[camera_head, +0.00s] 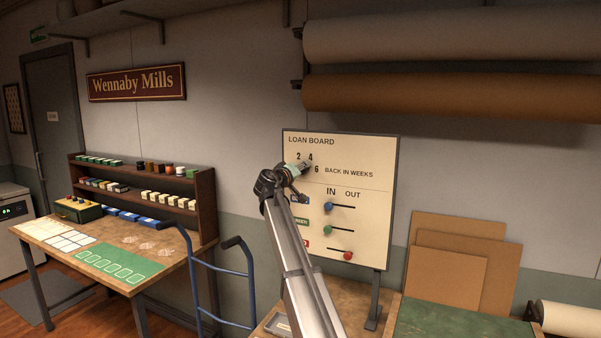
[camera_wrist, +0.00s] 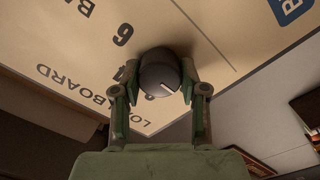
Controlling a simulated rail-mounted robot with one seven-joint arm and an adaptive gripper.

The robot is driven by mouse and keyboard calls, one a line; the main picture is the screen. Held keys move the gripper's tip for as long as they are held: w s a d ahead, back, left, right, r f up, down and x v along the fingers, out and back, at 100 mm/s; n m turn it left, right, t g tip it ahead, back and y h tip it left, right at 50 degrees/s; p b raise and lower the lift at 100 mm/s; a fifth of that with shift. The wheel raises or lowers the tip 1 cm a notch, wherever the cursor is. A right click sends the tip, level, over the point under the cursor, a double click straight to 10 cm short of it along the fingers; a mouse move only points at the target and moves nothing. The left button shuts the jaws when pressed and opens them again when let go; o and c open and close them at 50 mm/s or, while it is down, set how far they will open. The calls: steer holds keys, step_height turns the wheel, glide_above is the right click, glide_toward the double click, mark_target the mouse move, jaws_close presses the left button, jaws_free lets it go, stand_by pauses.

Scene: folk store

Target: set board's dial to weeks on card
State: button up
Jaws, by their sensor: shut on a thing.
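The loan board (camera_head: 370,150) stands upright on a post, with the numbers 2, 4 and 6 and "BACK IN WEEKS" near its top. My gripper (camera_head: 301,169) is at the dial there and hides most of it. In the wrist view my gripper (camera_wrist: 160,70) is shut on the round dark dial (camera_wrist: 158,75), one finger on each side. A short white pointer line shows on the dial's face, slanting toward the lower right of that view. The 6 is clear, and the 4 is partly behind a finger. No card with a readable number of weeks is in view.
Below the dial are three IN/OUT sliders with blue (camera_head: 328,205), green (camera_head: 326,230) and red (camera_head: 347,255) knobs, close to my arm. A blue hand truck (camera_head: 222,290) stands left of my arm. A grey tray (camera_head: 270,327) lies on the table below.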

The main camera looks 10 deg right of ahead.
steer(key=shift+f+b, duration=0.15)
steer(key=shift+b, duration=0.25)
steer(key=m+b, duration=0.1)
steer(key=b, duration=0.3)
steer(key=shift+w+f+m, duration=0.1)
steer(key=shift+f+m, duration=0.05)
steer(key=shift+m, duration=0.15)
steer(key=m+b, duration=0.4)
steer(key=b, duration=0.6)
steer(key=m+b, duration=0.4)
steer(key=b, duration=0.2)
steer(key=shift+r, duration=0.2)
steer(key=shift+d+r+m+b, duration=0.1)
steer(key=shift+r+m+b, duration=0.1)
steer(key=shift+m+b, duration=0.95)
steer(key=shift+r+n, duration=0.1)
steer(key=shift+n, duration=0.15)
steer(key=o, duration=1.1)
steer(key=shift+o, duration=0.2)
